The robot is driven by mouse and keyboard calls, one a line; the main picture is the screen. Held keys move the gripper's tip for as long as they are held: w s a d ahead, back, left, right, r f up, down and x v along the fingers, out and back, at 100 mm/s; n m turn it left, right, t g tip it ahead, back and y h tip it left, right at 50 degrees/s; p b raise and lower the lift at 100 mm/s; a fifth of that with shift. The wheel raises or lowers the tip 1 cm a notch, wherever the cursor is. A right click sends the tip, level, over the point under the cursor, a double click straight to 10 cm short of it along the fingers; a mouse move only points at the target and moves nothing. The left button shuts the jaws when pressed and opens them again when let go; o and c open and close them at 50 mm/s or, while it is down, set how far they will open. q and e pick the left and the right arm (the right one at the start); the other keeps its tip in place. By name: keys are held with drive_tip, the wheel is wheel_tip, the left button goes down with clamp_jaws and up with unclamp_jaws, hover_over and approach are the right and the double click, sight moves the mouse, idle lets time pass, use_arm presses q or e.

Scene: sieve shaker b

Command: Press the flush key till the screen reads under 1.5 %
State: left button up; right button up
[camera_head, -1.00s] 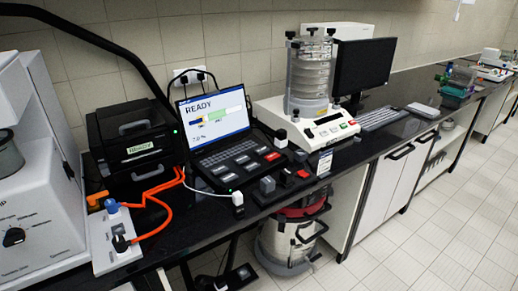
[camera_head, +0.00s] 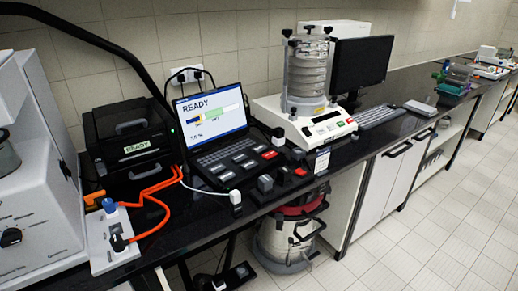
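A laptop-like control unit stands open on the black bench, and its screen (camera_head: 211,117) shows READY, a coloured bar graphic and a small percent figure that seems to start with 7. Its key panel (camera_head: 237,160) holds several grey keys and a few red ones. The key labels are too small to read, so I cannot tell which is the flush key. Neither of my grippers shows in the head view, and nothing touches the keys.
A sieve shaker (camera_head: 309,80) stands right of the control unit, with a monitor (camera_head: 362,72) behind. Small dark blocks (camera_head: 283,176) sit at the bench's front edge. A vacuum (camera_head: 285,237) stands below.

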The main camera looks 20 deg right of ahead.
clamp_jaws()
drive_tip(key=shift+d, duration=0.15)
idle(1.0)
